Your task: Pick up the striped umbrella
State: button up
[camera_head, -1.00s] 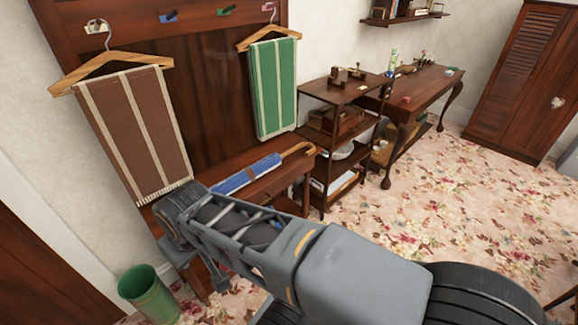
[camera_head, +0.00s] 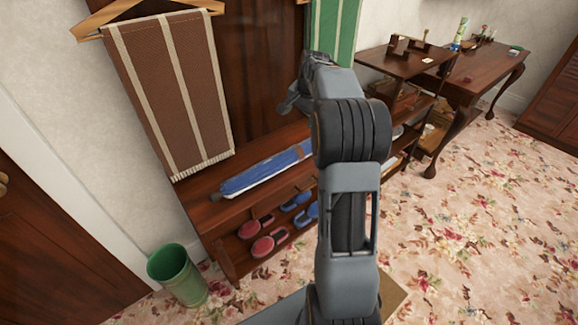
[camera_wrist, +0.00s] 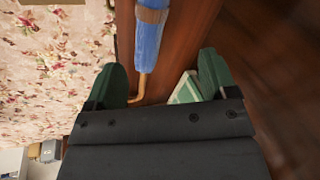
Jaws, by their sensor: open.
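The striped umbrella (camera_head: 262,171) is furled, blue with a pale stripe, and lies lengthwise on the wooden bench (camera_head: 196,195) below the hanging cloths. Its right end is hidden behind my arm in the head view. In the wrist view the blue umbrella (camera_wrist: 148,45) shows at the top, with a brown band and a thin tan hooked handle reaching down between my fingers. My gripper (camera_wrist: 168,80) is open, its two green-tipped fingers on either side of the handle end. I cannot tell how far above it they are. Nothing is held.
Red slippers (camera_head: 262,240) and blue slippers (camera_head: 303,211) sit on the bench's lower shelf. A green bin (camera_head: 177,277) stands at the bench's left end. A brown striped cloth (camera_head: 172,95) hangs above. A dark shelf unit (camera_head: 400,62) stands to the right. The flowered carpet is open.

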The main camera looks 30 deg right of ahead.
aim_at(304, 156)
jog(key=w+d+f+m+b, duration=0.2)
jog(key=w+d+f+m, duration=0.2)
jog(key=d+f, duration=0.65)
jog(key=x, duration=0.4)
jog(key=b+x, duration=0.1)
jog(key=x, duration=0.1)
jog(key=shift+w+d+f, duration=0.15)
jog(key=shift+d+f, duration=0.2)
jog(key=shift+f, duration=0.05)
jog(key=shift+x, duration=3.05)
jog(key=c, duration=0.9)
